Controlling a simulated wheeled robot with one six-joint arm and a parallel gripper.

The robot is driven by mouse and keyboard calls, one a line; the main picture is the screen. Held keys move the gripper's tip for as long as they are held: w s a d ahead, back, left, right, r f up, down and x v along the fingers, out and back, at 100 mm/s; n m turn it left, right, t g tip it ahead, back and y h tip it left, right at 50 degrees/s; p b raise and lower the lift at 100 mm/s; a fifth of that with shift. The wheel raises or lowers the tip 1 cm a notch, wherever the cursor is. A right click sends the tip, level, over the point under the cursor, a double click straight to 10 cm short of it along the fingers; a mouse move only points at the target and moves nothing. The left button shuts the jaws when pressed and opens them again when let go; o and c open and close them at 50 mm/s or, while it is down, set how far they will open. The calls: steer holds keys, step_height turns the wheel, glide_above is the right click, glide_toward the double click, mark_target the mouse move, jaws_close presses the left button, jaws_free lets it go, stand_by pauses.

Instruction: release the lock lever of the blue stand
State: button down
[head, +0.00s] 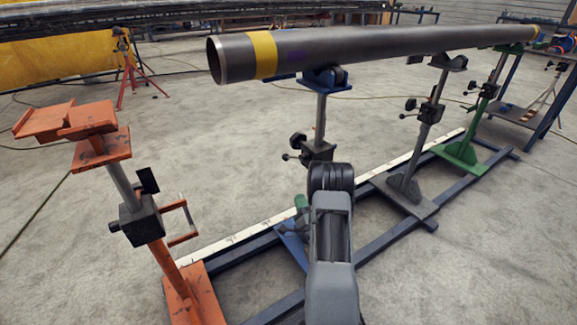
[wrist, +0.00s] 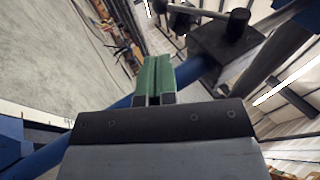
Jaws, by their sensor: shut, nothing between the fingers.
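The blue stand has a blue top plate (head: 325,88) under the pipe, a grey column and a dark clamp block (head: 320,150). Small dark knobs and a short bar (head: 292,157) stick out to the left of the block. In the wrist view the block (wrist: 222,48) is at the upper right on a tilted blue tube, with a dark lever with a knobbed end (wrist: 238,20) crossing above it. My gripper (wrist: 152,72) has green fingers pressed together and empty. They overlap the tube below and left of the block; contact cannot be told. My arm hides the stand's lower part in the head view.
A long grey pipe (head: 390,46) rests on the stands. An orange stand (head: 130,200) is at left; a grey stand (head: 425,125) and a green stand (head: 478,120) are at right. Dark floor rails (head: 380,240) link the bases. Open concrete floor lies around them.

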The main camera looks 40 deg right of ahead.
mark_target(293, 157)
steer(key=p+x, duration=1.3)
steer(key=shift+w+r, duration=0.15)
steer(key=shift+r, duration=0.05)
stand_by(0.4)
steer(key=shift+w, duration=0.1)
